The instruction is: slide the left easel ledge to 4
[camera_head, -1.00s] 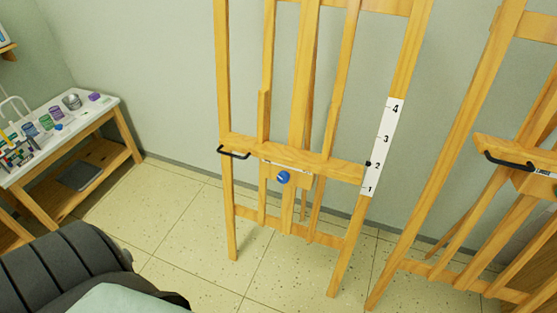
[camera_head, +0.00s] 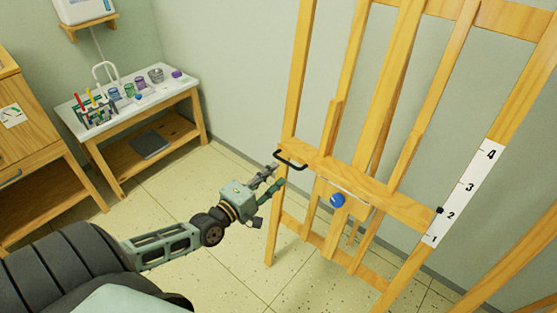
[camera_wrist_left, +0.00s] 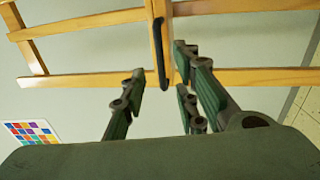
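The left easel (camera_head: 385,85) is a wooden frame with a ledge (camera_head: 375,184) across it. The ledge has a black handle (camera_head: 290,160) at its left end and a blue knob (camera_head: 337,200) below its middle. A white scale (camera_head: 465,194) numbered 1 to 4 runs up the right leg; the black pointer (camera_head: 440,210) is near 2. My left gripper (camera_head: 273,177) is just left of and below the handle. In the left wrist view its fingers (camera_wrist_left: 160,95) are spread, with the handle (camera_wrist_left: 160,52) ahead between them, not gripped. My right gripper is not seen.
A white-topped table (camera_head: 130,105) with jars and art supplies stands at the back left, beside a wooden cabinet (camera_head: 30,135). Part of another easel (camera_head: 530,250) shows at the right edge. The tiled floor (camera_head: 190,220) between table and easel is clear.

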